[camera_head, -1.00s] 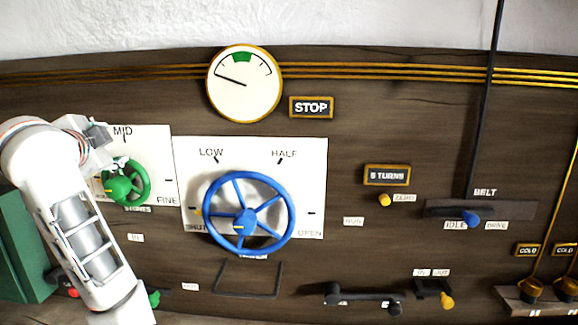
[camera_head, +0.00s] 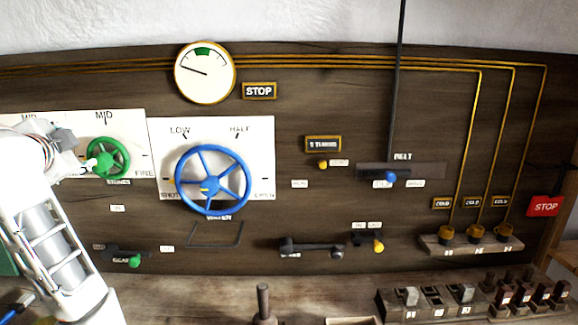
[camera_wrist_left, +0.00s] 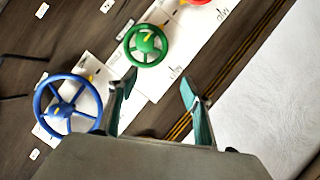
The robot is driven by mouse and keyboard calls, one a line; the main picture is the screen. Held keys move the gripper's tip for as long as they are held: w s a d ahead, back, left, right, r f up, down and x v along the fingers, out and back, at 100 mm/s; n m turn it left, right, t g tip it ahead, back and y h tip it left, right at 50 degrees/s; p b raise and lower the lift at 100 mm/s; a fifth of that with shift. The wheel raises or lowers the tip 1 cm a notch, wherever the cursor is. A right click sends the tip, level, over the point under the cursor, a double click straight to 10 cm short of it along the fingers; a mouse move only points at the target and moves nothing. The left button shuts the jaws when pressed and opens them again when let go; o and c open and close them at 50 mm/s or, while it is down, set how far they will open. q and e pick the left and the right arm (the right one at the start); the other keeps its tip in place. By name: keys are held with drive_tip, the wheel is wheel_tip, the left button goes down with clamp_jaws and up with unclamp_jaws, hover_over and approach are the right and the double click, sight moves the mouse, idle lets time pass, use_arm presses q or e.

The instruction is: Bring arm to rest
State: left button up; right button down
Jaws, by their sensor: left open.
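My left arm comes in from the left in the head view. Its gripper (camera_head: 86,164) is at the left side of the green handwheel (camera_head: 120,158), partly hidden by the wrist. In the left wrist view the two fingers (camera_wrist_left: 158,82) are spread with nothing between them. The green handwheel (camera_wrist_left: 146,46) shows beyond the fingertips, apart from them in that picture. The blue handwheel (camera_wrist_left: 67,112) is at the left there; in the head view it (camera_head: 212,180) stands right of the green one. My right gripper is not in view.
A dark wooden panel bears a dial (camera_head: 205,72), a STOP plate (camera_head: 259,91) and a belt lever with a blue knob (camera_head: 390,177). Below is a bench with an upright peg (camera_head: 264,303) and a block of switches (camera_head: 430,303). A red STOP sign (camera_head: 545,206) is far right.

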use_arm(q)
drive_tip(key=s+d+f+g, duration=0.2)
drive_tip(key=f, duration=1.2)
drive_tip(key=s+d+f+g, duration=0.1)
drive_tip(key=s+d+f, duration=0.15)
drive_tip(key=f, duration=1.15)
drive_tip(key=s+d+f+g+h, duration=0.15)
drive_tip(key=s+d+f, duration=0.25)
drive_tip(key=s+f, duration=0.65)
drive_tip(key=s+d+f+g+h, duration=0.15)
drive_tip(key=s+d+f, duration=0.25)
drive_tip(key=s+f, duration=0.6)
drive_tip(key=w+d+f+n+t+h, duration=0.1)
drive_tip(key=d+f+h, duration=0.4)
drive_tip(key=d+f, duration=0.9)
wheel_tip(320, 180, down, 4)
drive_tip(key=n+t, duration=0.1)
drive_tip(key=n, duration=0.1)
drive_tip(key=shift+w+r+n+h, duration=0.2)
drive_tip(key=shift+w+n+h, duration=0.1)
drive_tip(key=shift+w+h, duration=0.1)
drive_tip(key=shift+s, duration=0.1)
